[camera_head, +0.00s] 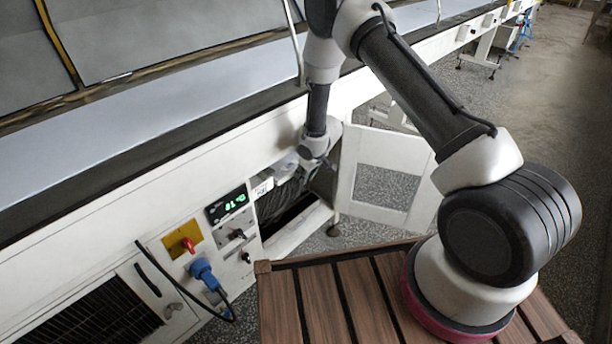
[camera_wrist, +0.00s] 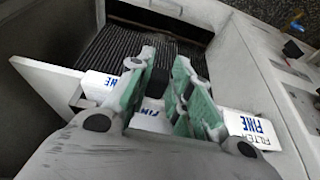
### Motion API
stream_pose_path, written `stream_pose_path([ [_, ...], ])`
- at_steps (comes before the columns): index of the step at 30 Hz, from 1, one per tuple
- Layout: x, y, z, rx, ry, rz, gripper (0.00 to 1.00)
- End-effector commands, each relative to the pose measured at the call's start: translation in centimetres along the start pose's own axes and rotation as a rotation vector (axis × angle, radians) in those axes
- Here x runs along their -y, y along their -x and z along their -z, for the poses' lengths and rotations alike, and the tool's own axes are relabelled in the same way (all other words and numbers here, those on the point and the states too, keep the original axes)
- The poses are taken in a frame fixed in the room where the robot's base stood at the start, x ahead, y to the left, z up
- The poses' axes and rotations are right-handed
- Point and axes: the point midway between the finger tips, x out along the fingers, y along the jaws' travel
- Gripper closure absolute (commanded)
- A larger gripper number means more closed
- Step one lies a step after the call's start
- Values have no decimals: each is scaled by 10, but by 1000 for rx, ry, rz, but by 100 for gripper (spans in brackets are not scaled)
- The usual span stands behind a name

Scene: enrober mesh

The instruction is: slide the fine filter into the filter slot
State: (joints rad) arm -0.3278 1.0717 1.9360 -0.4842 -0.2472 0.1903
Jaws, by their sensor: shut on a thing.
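The fine filter (camera_wrist: 250,126) is a long white bar with blue FINE lettering. It lies across the wrist view between the green-padded fingers of my gripper (camera_wrist: 166,58), which are shut on it. Its left end (camera_wrist: 97,84) sticks out past the left finger. Beyond it is an open bay (camera_wrist: 125,50) with a dark ribbed inside. In the head view my gripper is mostly hidden by the wrist at the open bay (camera_head: 285,228). A small white lettered piece (camera_head: 262,188) shows beside it. I cannot make out the filter slot clearly.
A white framed door (camera_head: 348,178) stands open right of the bay. Left of the bay are a green-lit display (camera_head: 228,204), a red switch (camera_head: 187,244) and a blue plug (camera_head: 205,274) with a cable. A white lettered strip (camera_wrist: 165,6) lies at the bay's far side.

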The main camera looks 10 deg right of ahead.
Motion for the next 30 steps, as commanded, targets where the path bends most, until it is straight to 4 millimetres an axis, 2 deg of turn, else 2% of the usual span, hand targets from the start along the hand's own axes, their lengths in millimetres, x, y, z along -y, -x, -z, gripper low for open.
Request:
stream_pose_path([
  [5,0,-2,5,-1,2,0,100],
  [6,0,-2,5,-1,2,0,76],
  [9,0,-2,5,-2,2,0,58],
  [10,0,-2,5,-2,2,0,54],
  [20,0,0,6,-2,2,0,54],
  [23,0,10,6,-3,2,0,54],
  [26,-1,28,6,-4,0,-1,54],
  [30,-1,41,-28,2,-4,0,54],
])
